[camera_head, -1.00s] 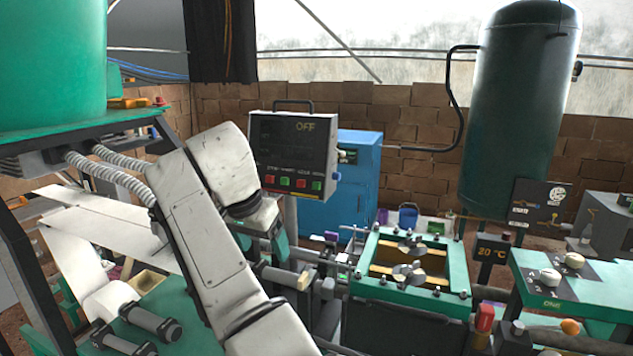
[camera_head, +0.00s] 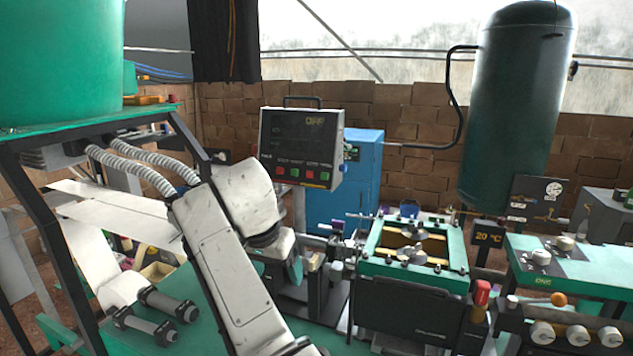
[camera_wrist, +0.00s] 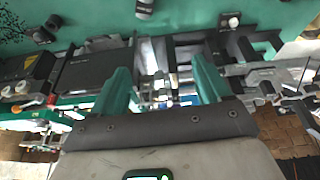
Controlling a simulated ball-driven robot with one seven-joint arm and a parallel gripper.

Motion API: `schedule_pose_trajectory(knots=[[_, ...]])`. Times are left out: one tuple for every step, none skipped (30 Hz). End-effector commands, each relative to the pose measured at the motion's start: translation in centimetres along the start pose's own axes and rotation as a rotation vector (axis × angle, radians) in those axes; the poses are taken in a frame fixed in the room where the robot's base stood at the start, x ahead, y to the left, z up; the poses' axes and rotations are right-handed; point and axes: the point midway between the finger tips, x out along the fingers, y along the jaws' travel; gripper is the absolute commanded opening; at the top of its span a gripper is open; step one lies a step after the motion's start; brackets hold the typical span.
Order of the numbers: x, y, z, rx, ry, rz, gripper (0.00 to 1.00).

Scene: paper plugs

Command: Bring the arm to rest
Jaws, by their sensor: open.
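My gripper shows in the wrist view (camera_wrist: 155,85) with two green fingers spread apart. Nothing is between the fingers; machinery shows beyond the gap. In the head view my white arm rises from the bottom and bends at the left of centre, in front of the machine. The gripper is mostly hidden behind the arm there.
A control panel reading OFF (camera_head: 300,148) stands just behind my arm. A green-framed machine (camera_head: 412,275) is right of it, with a knobbed green console (camera_head: 570,265) farther right. A green table (camera_head: 180,325) and white paper strips (camera_head: 120,235) are at the left. A tall tank (camera_head: 520,110) stands behind.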

Motion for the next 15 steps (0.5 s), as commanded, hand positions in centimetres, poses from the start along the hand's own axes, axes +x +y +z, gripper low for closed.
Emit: schedule_pose_trajectory(knots=[[1.6,0.7,0.5,-0.007,-0.009,0.002,0.77],[2.2,1.0,0.7,-0.012,-0.013,0.001,0.77],[3.2,1.5,1.1,-0.019,-0.020,0.000,0.77],[4.0,1.8,1.4,-0.026,-0.024,-0.002,0.77],[4.8,2.3,1.7,-0.032,-0.030,-0.002,0.77],[6.0,2.9,2.2,-0.039,-0.037,-0.004,0.77],[7.0,3.5,2.6,-0.047,-0.043,-0.005,0.77],[8.0,4.0,3.1,-0.053,-0.050,-0.006,0.77],[9.5,5.0,3.8,-0.064,-0.060,-0.009,0.77],[10.7,5.8,4.4,-0.071,-0.068,-0.010,0.77],[12.0,6.7,5.1,-0.081,-0.076,-0.012,0.77],[13.8,8.0,6.1,-0.093,-0.088,-0.016,0.77],[15.1,9.1,6.9,-0.101,-0.097,-0.019,0.77],[16.3,10.1,7.7,-0.110,-0.105,-0.022,0.77],[17.8,11.6,8.8,-0.120,-0.115,-0.026,0.77]])
